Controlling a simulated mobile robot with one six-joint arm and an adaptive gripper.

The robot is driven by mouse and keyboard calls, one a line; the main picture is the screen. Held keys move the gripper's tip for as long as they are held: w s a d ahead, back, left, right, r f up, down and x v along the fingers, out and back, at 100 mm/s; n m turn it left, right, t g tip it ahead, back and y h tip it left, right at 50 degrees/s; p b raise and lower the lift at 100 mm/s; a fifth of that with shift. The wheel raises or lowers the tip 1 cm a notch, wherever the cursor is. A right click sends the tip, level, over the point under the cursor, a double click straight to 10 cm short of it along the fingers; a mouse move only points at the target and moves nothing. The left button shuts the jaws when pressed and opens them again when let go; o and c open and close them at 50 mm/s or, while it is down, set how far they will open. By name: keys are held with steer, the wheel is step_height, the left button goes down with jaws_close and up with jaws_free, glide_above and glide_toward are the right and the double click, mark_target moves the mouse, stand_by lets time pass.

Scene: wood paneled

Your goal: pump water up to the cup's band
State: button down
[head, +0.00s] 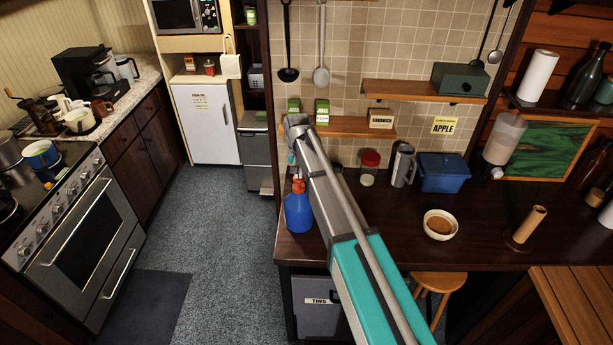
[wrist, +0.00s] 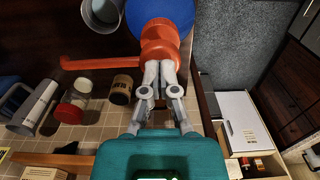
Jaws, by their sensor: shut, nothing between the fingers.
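A blue bottle (head: 298,212) with an orange-red pump top (head: 298,186) stands at the counter's left end. In the wrist view the pump top (wrist: 160,38) is close in front of me, its spout (wrist: 88,63) pointing left, above the blue bottle (wrist: 183,12). My gripper (wrist: 160,66) is shut and empty, its fingertips at the pump top; I cannot tell whether they touch it. A grey cup (wrist: 103,14) is cut off at the wrist view's top edge, beside the bottle. Its band and water level cannot be made out. My arm hides the cup in the head view.
A red-lidded jar (head: 369,166), a grey jug (head: 403,164) and a blue bin (head: 444,172) stand along the wall. A shelf (head: 350,127) hangs above the counter's left part.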

steer(key=shift+r+p, duration=1)
steer(key=shift+r, duration=0.05)
stand_by(0.5)
steer(key=shift+r+p, duration=2.45)
steer(key=s+d+f+b, duration=1)
steer(key=s+f+b, duration=0.1)
steer(key=s, duration=0.2)
steer(key=s+d+f+b, duration=1)
steer(key=s+d, duration=0.1)
steer(key=s, duration=0.2)
steer(key=shift+d+f+b, duration=0.2)
steer(key=shift+f+b, duration=0.15)
steer(key=shift+b, duration=0.05)
steer(key=shift+w+r, duration=0.15)
